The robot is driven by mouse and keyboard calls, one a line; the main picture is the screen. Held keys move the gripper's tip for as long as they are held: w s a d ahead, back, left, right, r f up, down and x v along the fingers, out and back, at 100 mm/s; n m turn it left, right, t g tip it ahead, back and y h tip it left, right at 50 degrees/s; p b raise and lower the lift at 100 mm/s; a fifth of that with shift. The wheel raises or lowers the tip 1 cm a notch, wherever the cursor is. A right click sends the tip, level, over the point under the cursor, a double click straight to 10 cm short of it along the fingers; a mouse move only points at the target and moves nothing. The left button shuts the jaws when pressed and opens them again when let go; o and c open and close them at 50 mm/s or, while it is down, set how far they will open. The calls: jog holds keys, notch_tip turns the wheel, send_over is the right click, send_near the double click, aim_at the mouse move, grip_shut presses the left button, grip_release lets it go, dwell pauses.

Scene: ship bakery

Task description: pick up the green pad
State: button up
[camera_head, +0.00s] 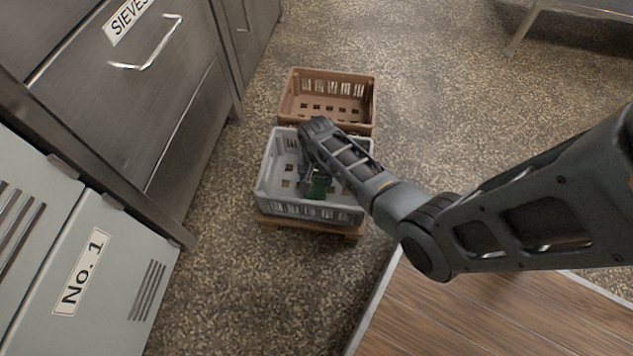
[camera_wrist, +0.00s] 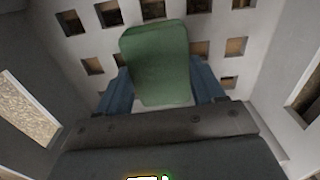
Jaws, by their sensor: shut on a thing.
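The green pad (camera_wrist: 157,62) is a thick block with rounded corners. In the wrist view it sits between the two blue fingers of my gripper (camera_wrist: 160,88), which is shut on it. Behind it is the perforated floor of the grey crate (camera_wrist: 215,20). In the head view my arm reaches down into the grey crate (camera_head: 270,180), and the green pad (camera_head: 318,187) shows low inside it, partly hidden by my gripper (camera_head: 315,178). I cannot tell whether the pad touches the crate floor.
A brown crate (camera_head: 330,84) stands just behind the grey crate. The grey crate rests on a wooden base (camera_head: 305,227). Metal cabinets (camera_head: 185,110) line the left, with a grey unit marked No. 1 (camera_head: 85,270) nearer. Speckled floor (camera_head: 460,120) is open to the right.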

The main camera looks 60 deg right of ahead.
aim_at(316, 181)
jog(key=shift+c, duration=0.8)
notch_tip(316, 181, up, 10)
jog(key=p, duration=0.6)
